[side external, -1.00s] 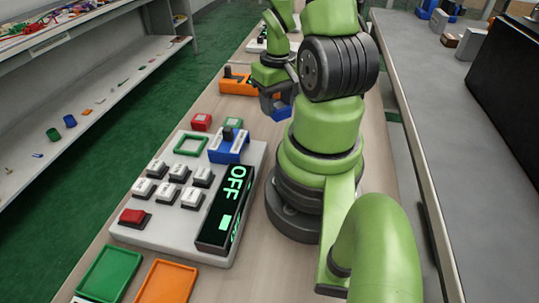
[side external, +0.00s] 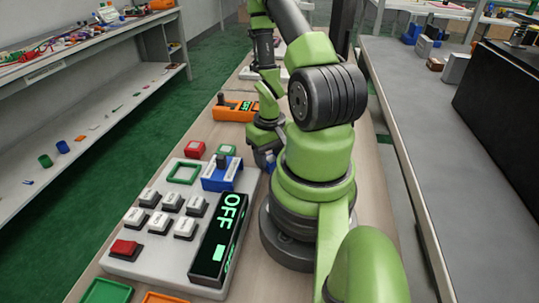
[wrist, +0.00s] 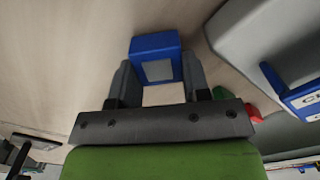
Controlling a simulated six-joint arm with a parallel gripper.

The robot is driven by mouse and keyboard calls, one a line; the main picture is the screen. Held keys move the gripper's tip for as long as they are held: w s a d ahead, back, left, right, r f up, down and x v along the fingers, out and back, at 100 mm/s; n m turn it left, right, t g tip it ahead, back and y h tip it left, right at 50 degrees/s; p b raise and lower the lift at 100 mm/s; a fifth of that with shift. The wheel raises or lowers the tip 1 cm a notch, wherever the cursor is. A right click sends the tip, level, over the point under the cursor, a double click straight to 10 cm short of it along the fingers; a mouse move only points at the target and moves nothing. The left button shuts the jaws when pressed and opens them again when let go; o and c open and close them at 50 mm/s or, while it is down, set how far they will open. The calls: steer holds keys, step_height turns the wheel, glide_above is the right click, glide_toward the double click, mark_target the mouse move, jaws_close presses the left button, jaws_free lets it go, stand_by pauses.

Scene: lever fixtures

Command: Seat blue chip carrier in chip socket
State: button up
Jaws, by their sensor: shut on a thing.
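The blue chip carrier (wrist: 155,45) is a small blue block with a grey square on its face. In the wrist view it sits between the two fingers of my gripper (wrist: 158,82), which is shut on it. In the side external view my gripper (side external: 266,157) is low, just right of the white panel's far end, and the arm mostly hides the carrier. A blue fixture with a dark lever (side external: 222,174) stands on the panel, left of my gripper. It also shows at the right of the wrist view (wrist: 300,92), its label cut off. I cannot tell whether it is the chip socket.
The white panel (side external: 150,255) carries several keys, a red button (side external: 125,248) and a display reading OFF (side external: 218,240). A green frame (side external: 184,173), a red block (side external: 195,150) and an orange fixture (side external: 232,111) are nearby. Bare bench surrounds the carrier in the wrist view.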

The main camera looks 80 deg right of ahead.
mark_target(269, 157)
steer(key=shift+f, duration=0.15)
steer(key=o, duration=0.6)
step_height(269, 157, up, 12)
steer(key=w+a+r+n+t, duration=0.1)
steer(key=w+a+r+t, duration=0.1)
steer(key=a+r, duration=0.3)
steer(key=w+a+r+n+t, duration=0.1)
steer(key=w+a+r+t, duration=0.1)
steer(key=a+r, duration=0.3)
steer(key=w+a+r+n+t, duration=0.1)
steer(key=w+a+r+t, duration=0.1)
steer(key=a+r, duration=0.3)
steer(key=shift+w+a+r+n, duration=0.2)
steer(key=shift+w+r+n, duration=0.15)
steer(key=shift+r, duration=0.25)
steer(key=shift+o, duration=0.4)
steer(key=a, duration=0.1)
steer(key=s+a+r+n+y, duration=0.1)
steer(key=s+a+r+t+y, duration=0.1)
steer(key=a, duration=0.1)
steer(key=shift+s+r, duration=0.2)
steer(key=shift+s, duration=0.05)
